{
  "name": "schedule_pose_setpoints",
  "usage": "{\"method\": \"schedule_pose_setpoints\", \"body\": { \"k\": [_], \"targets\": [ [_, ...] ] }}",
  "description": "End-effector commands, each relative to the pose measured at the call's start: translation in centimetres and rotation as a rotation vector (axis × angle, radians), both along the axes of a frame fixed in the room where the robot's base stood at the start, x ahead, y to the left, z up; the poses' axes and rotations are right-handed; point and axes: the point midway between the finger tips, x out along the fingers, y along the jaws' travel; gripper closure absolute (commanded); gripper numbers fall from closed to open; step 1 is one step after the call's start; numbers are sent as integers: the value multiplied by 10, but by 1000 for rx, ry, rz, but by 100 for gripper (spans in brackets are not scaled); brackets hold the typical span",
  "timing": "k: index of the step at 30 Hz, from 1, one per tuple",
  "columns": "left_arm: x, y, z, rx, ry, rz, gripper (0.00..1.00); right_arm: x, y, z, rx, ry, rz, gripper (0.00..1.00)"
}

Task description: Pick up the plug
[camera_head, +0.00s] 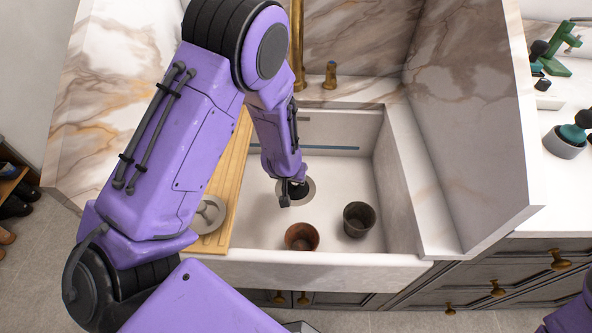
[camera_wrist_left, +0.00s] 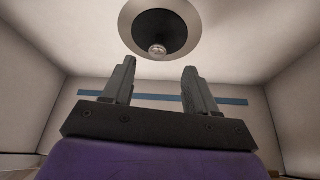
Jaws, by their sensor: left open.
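The plug (camera_wrist_left: 158,50) appears in the left wrist view as a dark round disc with a small shiny knob, inside a pale drain ring (camera_wrist_left: 194,12) in the sink floor. In the head view the drain ring (camera_head: 311,189) is partly hidden by my left gripper (camera_head: 292,196), which reaches down into the sink. In the left wrist view the two fingers of my left gripper (camera_wrist_left: 159,68) stand apart with nothing between them. The plug's knob shows beyond the fingertips, roughly centred between them. My right gripper is out of view.
A brown cup (camera_head: 301,238) and a dark cup (camera_head: 359,219) stand in the white sink (camera_head: 345,262) near its front wall. A wooden board (camera_head: 231,190) with a pale round object (camera_head: 208,214) lies at the left side. A brass tap (camera_head: 297,45) rises behind.

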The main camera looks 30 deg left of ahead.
Motion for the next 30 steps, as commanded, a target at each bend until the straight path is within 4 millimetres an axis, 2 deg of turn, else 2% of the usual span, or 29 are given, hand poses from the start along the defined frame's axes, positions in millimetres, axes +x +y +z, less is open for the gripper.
{"method": "schedule_pose_setpoints", "body": {
  "k": [3, 8, 15, 23, 28, 30],
  "targets": [
    [8, 3, -19, -1, 1, 1, 42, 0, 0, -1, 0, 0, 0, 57],
    [17, 5, -35, 0, 1, -1, 42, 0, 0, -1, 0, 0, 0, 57],
    [36, 10, -70, 0, 1, -1, 42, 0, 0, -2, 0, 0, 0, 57],
    [38, 11, -73, 0, 0, -1, 42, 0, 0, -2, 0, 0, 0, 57],
    [37, 11, -73, 0, 0, -1, 98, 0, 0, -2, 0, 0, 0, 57],
    [37, 11, -73, 0, 0, -1, 100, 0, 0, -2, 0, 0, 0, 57]
  ]
}}
